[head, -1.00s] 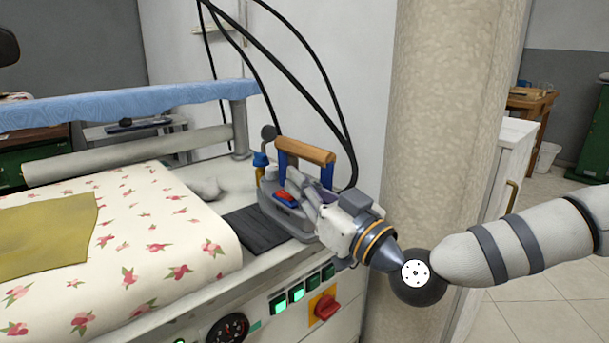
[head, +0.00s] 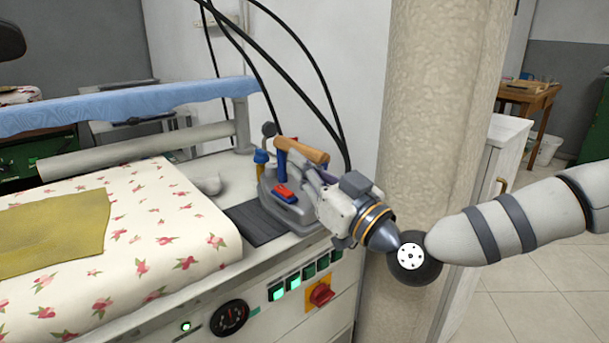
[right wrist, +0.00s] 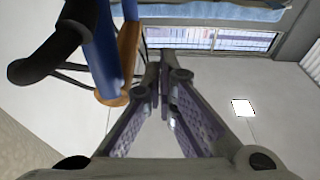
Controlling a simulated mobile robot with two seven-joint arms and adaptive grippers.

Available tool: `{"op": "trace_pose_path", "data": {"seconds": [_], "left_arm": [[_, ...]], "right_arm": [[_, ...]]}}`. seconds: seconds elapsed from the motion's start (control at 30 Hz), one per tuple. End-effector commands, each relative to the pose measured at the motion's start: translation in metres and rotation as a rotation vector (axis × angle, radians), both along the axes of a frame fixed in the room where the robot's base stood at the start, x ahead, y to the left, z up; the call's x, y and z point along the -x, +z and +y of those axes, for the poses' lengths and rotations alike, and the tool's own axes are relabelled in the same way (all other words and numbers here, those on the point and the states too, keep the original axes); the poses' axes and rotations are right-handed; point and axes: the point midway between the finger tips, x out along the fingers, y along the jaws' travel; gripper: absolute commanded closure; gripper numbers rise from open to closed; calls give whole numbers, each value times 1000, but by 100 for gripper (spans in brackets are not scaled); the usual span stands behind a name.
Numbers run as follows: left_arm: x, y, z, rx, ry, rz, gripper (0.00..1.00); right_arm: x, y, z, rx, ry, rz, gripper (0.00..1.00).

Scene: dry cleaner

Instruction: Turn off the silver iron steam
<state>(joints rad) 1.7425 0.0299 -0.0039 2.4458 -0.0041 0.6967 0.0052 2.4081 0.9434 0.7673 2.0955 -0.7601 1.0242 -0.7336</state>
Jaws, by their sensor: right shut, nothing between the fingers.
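The silver iron (head: 268,189) stands on a dark pad (head: 256,223) at the right end of the ironing table. It has a wooden handle (head: 303,150), blue posts and a red switch (head: 285,190) on its body. My right gripper (head: 309,178) is at the iron's right side, close to the handle, and partly covers it. In the right wrist view its fingers (right wrist: 159,85) are together with nothing between them. The handle (right wrist: 128,50) and a blue post (right wrist: 100,45) show there to the left of the fingers. Whether the fingers touch the iron is unclear. My left gripper is not in view.
A control panel with lit green switches (head: 293,283), a red rotary knob (head: 320,294) and a gauge (head: 229,318) is on the table's front. Black cables (head: 300,80) hang above the iron. A thick column (head: 425,120) stands behind my right arm. Flowered cloth (head: 150,225) covers the table.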

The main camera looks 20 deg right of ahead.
Motion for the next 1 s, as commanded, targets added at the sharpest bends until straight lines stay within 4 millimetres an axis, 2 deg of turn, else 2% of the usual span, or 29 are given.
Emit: {"op": "trace_pose_path", "data": {"seconds": [0.03,0.1,0.3,0.4,0.57,1.0], "left_arm": [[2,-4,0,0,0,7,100],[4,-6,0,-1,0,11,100],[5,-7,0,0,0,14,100],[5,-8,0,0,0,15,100],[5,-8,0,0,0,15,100],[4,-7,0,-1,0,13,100]], "right_arm": [[11,-17,-6,-2,-3,22,100],[26,-28,-12,-3,-4,24,100],[60,-45,-24,-3,-4,21,100],[70,-50,-28,-2,-3,20,100],[77,-53,-29,-1,-2,19,100],[77,-57,-26,-3,8,38,100]]}}
